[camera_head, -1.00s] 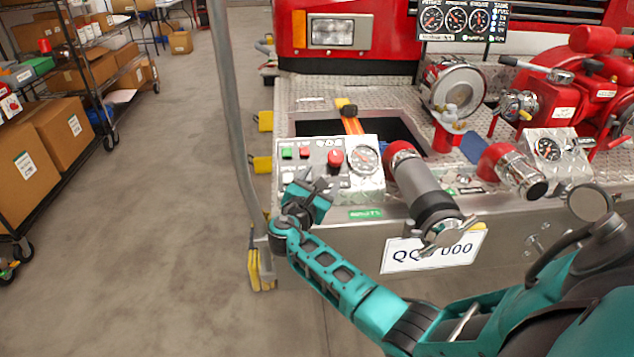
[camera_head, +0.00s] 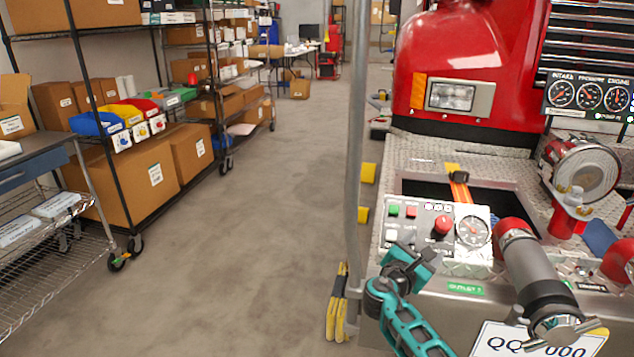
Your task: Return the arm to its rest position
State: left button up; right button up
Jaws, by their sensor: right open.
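My right arm (camera_head: 413,325) is teal and black and comes in from the bottom right. My right gripper (camera_head: 418,262) is open and empty. It is in front of the control panel (camera_head: 425,212) on the truck's bumper, near the panel's lower left edge. The panel has green and red buttons, a red knob (camera_head: 443,224) and a round gauge (camera_head: 473,232). I cannot tell whether the gripper touches the panel. My left gripper is out of view.
A grey pole (camera_head: 354,130) stands left of the bumper, with yellow pieces (camera_head: 337,305) at its foot. A grey pipe with a red collar (camera_head: 535,270) juts out right of the gripper. Shelves with cardboard boxes (camera_head: 125,180) line the left. The floor (camera_head: 240,240) between is clear.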

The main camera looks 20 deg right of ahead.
jog(key=s+a+f+m+y, duration=0.7)
jog(key=s+a+f+y, duration=0.4)
jog(key=f, duration=0.5)
jog(key=s+a+r+m+t+y, duration=0.1)
jog(key=s+a+m+y, duration=0.5)
jog(key=s+a+m, duration=0.5)
jog(key=s+a, duration=0.1)
jog(key=s, duration=0.2)
jog(key=shift+r+t, duration=0.3)
jog(key=shift+r, duration=0.1)
jog(key=shift+s+a, duration=0.1)
dwell(1.7)
